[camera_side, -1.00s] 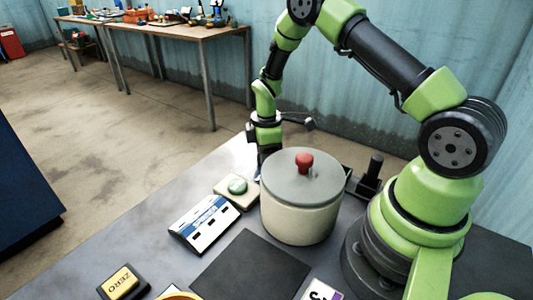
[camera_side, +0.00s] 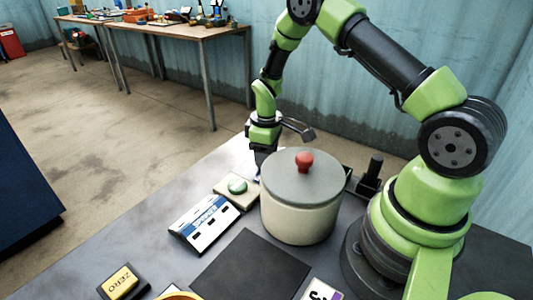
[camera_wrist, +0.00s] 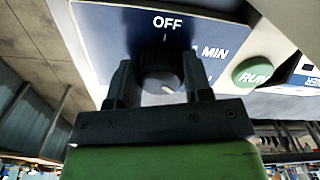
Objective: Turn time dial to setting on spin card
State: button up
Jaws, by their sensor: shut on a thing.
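In the wrist view the black time dial (camera_wrist: 160,72) sits on a dark blue panel marked OFF above it and 1 MIN to its right. Another mark at the dial's lower right is partly hidden by a finger. A small white mark on the dial points down and slightly right, away from OFF. My gripper (camera_wrist: 160,88) is shut on the dial, one finger on each side. In the side view my gripper (camera_side: 262,158) is behind the lidded drum (camera_side: 298,212), and the dial is hidden there. A white card with a purple edge (camera_side: 322,291) is cut off at the bottom; its figure looks like a 3.
A green RUN button (camera_wrist: 253,70) is right of the dial; it also shows in the side view (camera_side: 237,186). A white and blue device (camera_side: 204,223), a dark mat (camera_side: 250,266) and a yellow ZERO button (camera_side: 121,281) are in front. The drum lid has a red knob (camera_side: 304,161).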

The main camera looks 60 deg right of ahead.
jog(key=o, duration=0.9)
notch_tip(320, 180, up, 10)
jog(key=shift+r, duration=0.1)
jog(key=shift+n, duration=0.8)
notch_tip(320, 180, down, 10)
jog(key=shift+f, duration=0.1)
